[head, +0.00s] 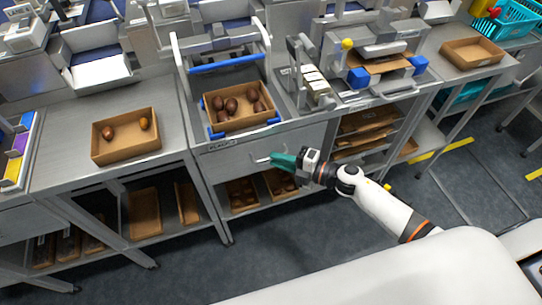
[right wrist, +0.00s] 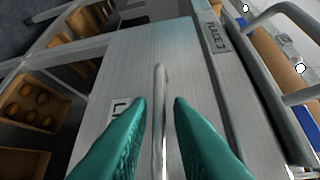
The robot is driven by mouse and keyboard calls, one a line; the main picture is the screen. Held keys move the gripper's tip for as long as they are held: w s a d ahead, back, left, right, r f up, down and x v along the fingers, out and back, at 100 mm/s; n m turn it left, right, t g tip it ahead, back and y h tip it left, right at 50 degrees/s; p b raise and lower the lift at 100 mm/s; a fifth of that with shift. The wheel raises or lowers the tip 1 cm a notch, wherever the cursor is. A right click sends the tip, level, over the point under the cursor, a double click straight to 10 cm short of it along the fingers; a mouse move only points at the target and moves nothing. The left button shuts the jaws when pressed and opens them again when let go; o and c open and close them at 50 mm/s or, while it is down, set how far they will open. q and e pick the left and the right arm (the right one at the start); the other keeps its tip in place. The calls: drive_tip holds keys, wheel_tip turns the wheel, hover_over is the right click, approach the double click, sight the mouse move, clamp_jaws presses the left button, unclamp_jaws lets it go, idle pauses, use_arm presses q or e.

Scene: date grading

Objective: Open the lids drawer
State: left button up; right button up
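The drawer (head: 235,161) is a grey metal front under the middle bench and looks shut. It also fills the middle of the right wrist view (right wrist: 122,70). A white label on it is partly hidden by a finger; only an "L" can be read. Its bar handle (right wrist: 160,85) lies between the two teal fingers of my right gripper (right wrist: 160,102). The fingers are apart, with a gap on each side of the bar. In the head view my right gripper (head: 272,159) is at the drawer front and covers part of the handle. My left gripper is not in view.
A cardboard tray of dates (head: 238,120) stands on the bench above the drawer, in a blue-cornered frame. Another tray with two dates (head: 125,151) is on the left bench. Shelves with brown boxes (head: 365,135) are right of the drawer. The floor in front (head: 270,225) is clear.

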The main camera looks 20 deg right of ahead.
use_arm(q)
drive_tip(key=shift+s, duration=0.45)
use_arm(e)
drive_tip(key=shift+x, duration=1.45)
drive_tip(key=shift+c, duration=0.3)
clamp_jaws()
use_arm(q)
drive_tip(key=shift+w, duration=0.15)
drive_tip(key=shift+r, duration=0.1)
